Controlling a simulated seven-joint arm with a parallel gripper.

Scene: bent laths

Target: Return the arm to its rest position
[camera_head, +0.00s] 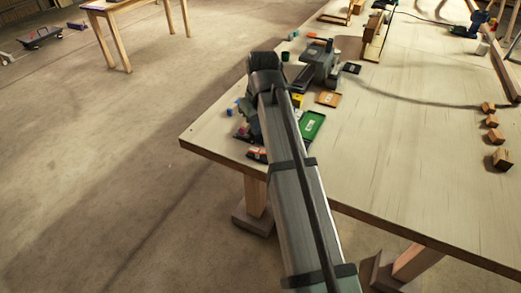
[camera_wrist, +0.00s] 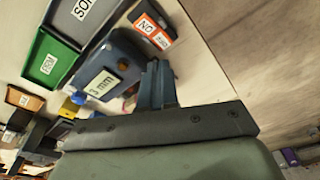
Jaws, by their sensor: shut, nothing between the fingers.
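My arm reaches from the bottom of the head view over the near left corner of the wooden table (camera_head: 400,170). In the head view its end covers my gripper's fingers. In the wrist view my gripper (camera_wrist: 157,75) is shut, its fingers pressed together with nothing between them. The fingers show beside a blue box (camera_wrist: 112,72) with a "3 mm" label. I cannot tell whether they touch it.
A green tray (camera_head: 312,125) and an orange-brown tray (camera_head: 328,98) lie right of the arm. A grey machine (camera_head: 320,62) stands behind. Several wooden blocks (camera_head: 501,159) line the right side. The table's middle is clear; open floor (camera_head: 90,150) lies left.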

